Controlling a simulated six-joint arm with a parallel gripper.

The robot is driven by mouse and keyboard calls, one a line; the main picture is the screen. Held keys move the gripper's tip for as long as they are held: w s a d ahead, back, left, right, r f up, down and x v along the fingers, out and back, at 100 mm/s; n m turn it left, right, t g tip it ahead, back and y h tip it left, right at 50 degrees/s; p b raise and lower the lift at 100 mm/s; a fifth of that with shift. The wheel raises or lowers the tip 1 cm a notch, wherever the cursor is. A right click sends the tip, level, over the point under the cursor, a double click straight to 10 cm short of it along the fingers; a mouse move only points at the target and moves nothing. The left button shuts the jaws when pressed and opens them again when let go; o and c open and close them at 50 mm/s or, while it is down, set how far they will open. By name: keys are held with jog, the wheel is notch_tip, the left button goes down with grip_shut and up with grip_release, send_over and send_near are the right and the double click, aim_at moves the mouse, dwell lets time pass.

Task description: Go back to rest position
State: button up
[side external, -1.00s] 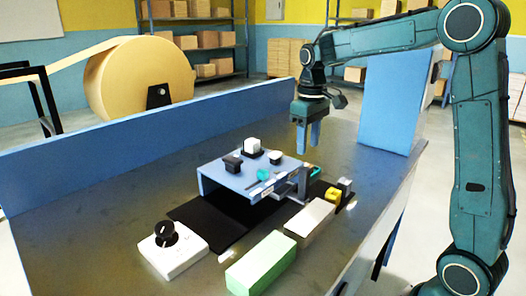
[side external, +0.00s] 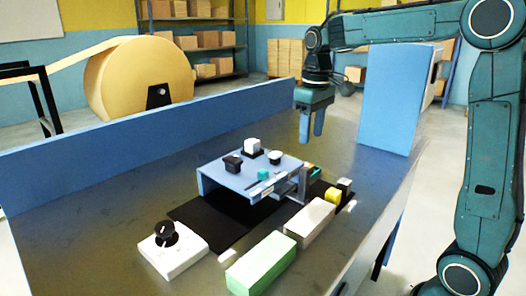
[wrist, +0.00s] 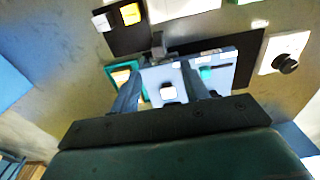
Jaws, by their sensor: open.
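My gripper (side external: 312,128) hangs in the air above the back of the table, pointing down. It is open and empty, with a gap between its two fingers. In the wrist view my gripper (wrist: 160,85) shows its two fingers spread, overlapping the view of the blue stand below. The blue raised stand (side external: 225,182) is in front of and below the gripper, with clear space between them.
A tall blue box (side external: 390,100) stands right of my gripper. A blue wall (side external: 130,140) runs along the table's back. A green block (side external: 262,264), a pale block (side external: 310,222) and a white knob box (side external: 180,257) lie in front. The table's back middle is clear.

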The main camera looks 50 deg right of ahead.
jog(key=s+a+f+t, duration=0.1)
jog(key=s+a, duration=0.4)
jog(key=s, duration=0.5)
jog(key=s+a+f+t, duration=0.2)
jog(key=s+a+t, duration=0.2)
jog(key=s, duration=0.6)
jog(key=shift+a, duration=0.65)
